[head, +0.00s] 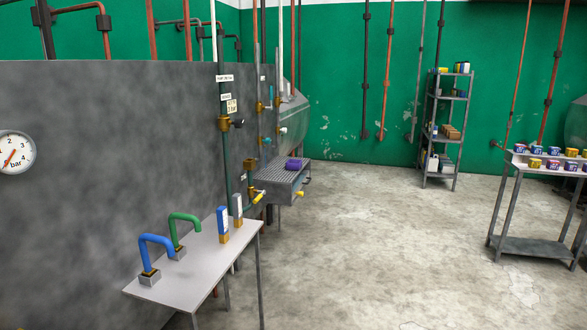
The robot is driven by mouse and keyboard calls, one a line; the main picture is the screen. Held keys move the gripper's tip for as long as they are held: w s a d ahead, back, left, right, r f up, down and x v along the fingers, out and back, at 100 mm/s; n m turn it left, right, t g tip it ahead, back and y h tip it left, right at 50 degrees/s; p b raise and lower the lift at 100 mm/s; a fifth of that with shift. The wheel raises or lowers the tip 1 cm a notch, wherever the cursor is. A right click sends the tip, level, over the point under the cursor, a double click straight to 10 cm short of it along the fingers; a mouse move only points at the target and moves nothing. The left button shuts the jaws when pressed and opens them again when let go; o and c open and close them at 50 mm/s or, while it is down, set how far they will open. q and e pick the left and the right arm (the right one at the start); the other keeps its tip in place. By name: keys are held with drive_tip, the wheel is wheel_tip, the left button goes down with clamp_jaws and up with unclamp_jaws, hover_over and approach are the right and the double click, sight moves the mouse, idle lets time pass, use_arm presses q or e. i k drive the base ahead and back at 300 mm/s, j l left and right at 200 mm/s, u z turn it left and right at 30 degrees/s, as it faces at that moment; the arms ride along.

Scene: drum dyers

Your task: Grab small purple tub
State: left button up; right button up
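A small purple object (293,164) lies on top of a grey grated box (284,173) beside the large grey tank. It is too small to tell whether it is a tub or something else. Several small tubs (553,164) in mixed colours, including yellow, red, white and dark blue or purple, stand on a light-topped table (519,159) at the right edge. Their exact colours and labels are hard to read. Neither of my grippers is in view.
A loaded shelf rack (441,130) stands at the back wall. Concrete floor between is clear.

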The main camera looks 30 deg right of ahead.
sight(291, 164)
drive_tip(key=i+l+z, duration=1.15)
drive_tip(key=i, duration=0.15)
drive_tip(key=i+l+z, duration=0.1)
drive_tip(key=i+z, duration=0.4)
drive_tip(key=i, duration=2.15)
drive_tip(key=i+l+u, duration=0.1)
drive_tip(key=i+u, duration=0.35)
drive_tip(key=i, duration=0.2)
drive_tip(key=i+l+u, duration=0.45)
drive_tip(key=i, duration=0.15)
drive_tip(key=i+l+u, duration=0.45)
drive_tip(key=i+l, duration=0.05)
drive_tip(key=i, duration=0.1)
